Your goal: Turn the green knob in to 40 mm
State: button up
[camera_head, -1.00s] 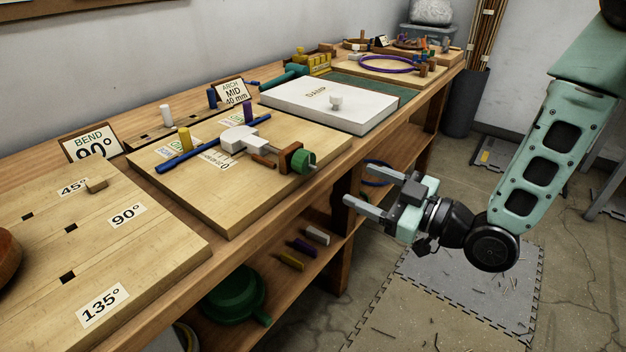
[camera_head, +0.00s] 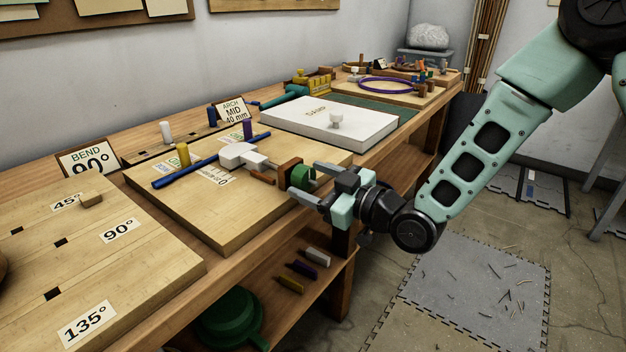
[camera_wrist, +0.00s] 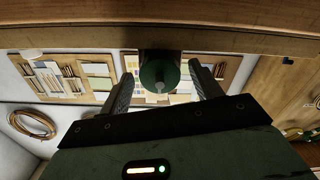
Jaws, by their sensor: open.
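The green knob (camera_head: 301,174) sits at the right end of a wooden block (camera_head: 286,171) on the board (camera_head: 240,215), near the bench's front edge. A white slider piece (camera_head: 240,155) lies left of the block, beside a printed scale (camera_head: 215,177). My gripper (camera_head: 308,187) is open, with its fingers reaching toward the knob from the right. In the wrist view the knob (camera_wrist: 159,74) shows between my two spread fingers, with a gap on each side. Whether either finger touches it I cannot tell. A sign reading "ARCH MID 40 mm" (camera_head: 231,110) stands behind the board.
A blue rod (camera_head: 205,163) lies across the board by yellow (camera_head: 183,154) and purple (camera_head: 247,129) pegs. A white slab (camera_head: 330,118) lies beyond. The angle-marked board (camera_head: 120,270) is at left. The shelf below holds several small bars (camera_head: 302,269).

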jog(key=shift+w+a, duration=0.1)
jog(key=shift+a, duration=0.05)
jog(key=c, duration=1)
jog(key=m, duration=0.4)
jog(key=shift+m+p, duration=0.55)
jog(key=shift+m, duration=1.15)
